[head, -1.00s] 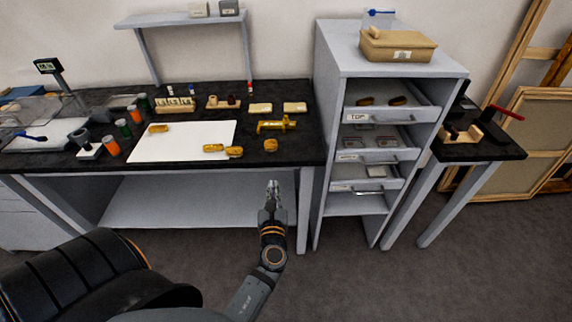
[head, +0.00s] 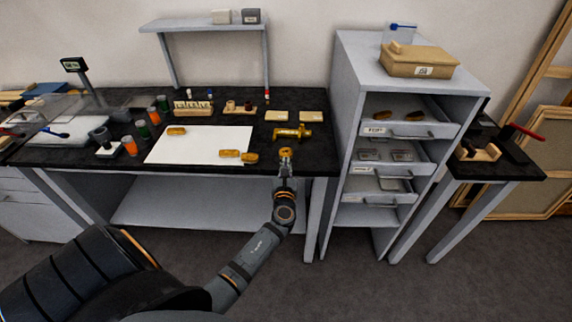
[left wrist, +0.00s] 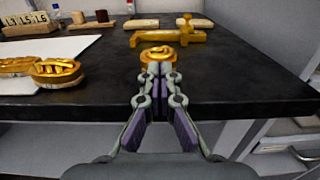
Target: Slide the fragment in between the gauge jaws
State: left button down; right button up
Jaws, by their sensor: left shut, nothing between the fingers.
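The brass gauge (head: 291,132) lies at the right of the black bench top; it also shows in the left wrist view (left wrist: 165,38). A small gilt fragment (left wrist: 158,54) sits just in front of the gauge, apart from its jaws, near the bench's front edge; it also shows in the head view (head: 286,152). My left gripper (left wrist: 160,76) is shut and empty, its tips right at the near side of the fragment. Whether they touch it I cannot tell. The gripper also shows in the head view (head: 286,169). My right gripper is out of view.
More gilt pieces (head: 229,153) lie on the white sheet (head: 195,143) to the left. Two pale blocks (head: 311,116) lie behind the gauge. A grey cabinet (head: 343,130) with open drawers stands close on the right. The bench top immediately right of the gauge is clear.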

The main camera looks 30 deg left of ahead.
aim_at(286, 155)
pick_arm(q)
jog(key=shift+w+a, duration=0.1)
jog(key=shift+w, duration=0.1)
jog(key=b+x, duration=0.1)
jog(key=x, duration=0.2)
jog(key=shift+w+a, duration=0.2)
jog(key=shift+w, duration=0.1)
jog(key=shift+w+a, duration=0.15)
jog(key=shift+w, duration=0.15)
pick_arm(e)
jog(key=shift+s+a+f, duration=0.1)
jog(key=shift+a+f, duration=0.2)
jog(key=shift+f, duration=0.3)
pick_arm(q)
jog(key=shift+s, duration=0.1)
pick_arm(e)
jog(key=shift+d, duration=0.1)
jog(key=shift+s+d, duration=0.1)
